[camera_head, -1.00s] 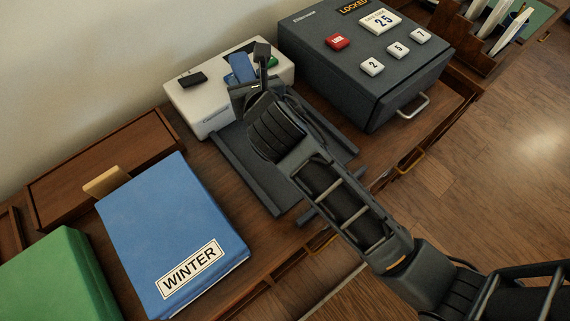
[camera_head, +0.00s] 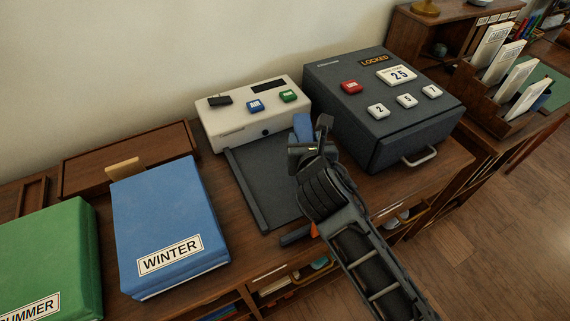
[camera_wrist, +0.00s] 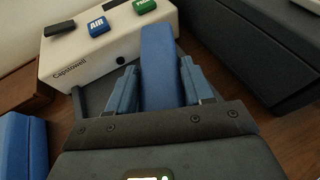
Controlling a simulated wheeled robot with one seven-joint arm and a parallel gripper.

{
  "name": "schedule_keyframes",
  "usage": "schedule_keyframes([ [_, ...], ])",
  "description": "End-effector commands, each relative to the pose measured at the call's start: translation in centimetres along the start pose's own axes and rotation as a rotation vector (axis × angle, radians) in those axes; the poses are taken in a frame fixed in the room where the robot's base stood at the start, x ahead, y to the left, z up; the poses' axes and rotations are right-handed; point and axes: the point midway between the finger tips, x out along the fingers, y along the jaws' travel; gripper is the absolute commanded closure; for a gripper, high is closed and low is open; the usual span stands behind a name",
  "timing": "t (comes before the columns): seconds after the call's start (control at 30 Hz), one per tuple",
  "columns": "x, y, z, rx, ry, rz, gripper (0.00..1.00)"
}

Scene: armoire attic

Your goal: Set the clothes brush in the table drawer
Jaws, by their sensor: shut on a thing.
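My gripper (camera_head: 312,142) is over the dark tray in front of the white box. In the wrist view my gripper (camera_wrist: 160,82) is shut on a long blue thing (camera_wrist: 158,60), which also shows beyond the fingers in the head view (camera_head: 303,127). No bristles show, so I cannot tell for certain that it is the clothes brush. The wooden table (camera_head: 250,255) has open spaces with books below its top. No open table drawer can be made out clearly; my arm hides part of the front.
The white box (camera_head: 230,127) has blue and green buttons. The dark locked case (camera_head: 340,112) stands right of my gripper. A dark flat tray (camera_head: 258,185) lies below. Blue WINTER (camera_head: 165,210) and green SUMMER (camera_head: 45,255) boxes fill the left. A card rack (camera_head: 490,110) stands far right.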

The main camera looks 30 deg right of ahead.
Motion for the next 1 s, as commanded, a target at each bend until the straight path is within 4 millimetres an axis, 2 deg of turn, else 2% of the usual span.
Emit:
schedule_keyframes([
  [0.1, 0.6, 2.5, -1.5, -0.001, 0.001, 0.003, 0.82],
  [0.3, 1.1, 4.7, -2.6, 0.0, 0.0, 0.001, 0.82],
  [0.47, 1.3, 5.0, -3.3, -0.001, 0.0, 0.0, 0.82],
  [0.7, 2.5, 4.9, -6.2, -0.001, 0.001, 0.0, 0.82],
  [1.0, 2.6, 4.9, -6.4, 0.0, -0.001, 0.0, 0.82],
])
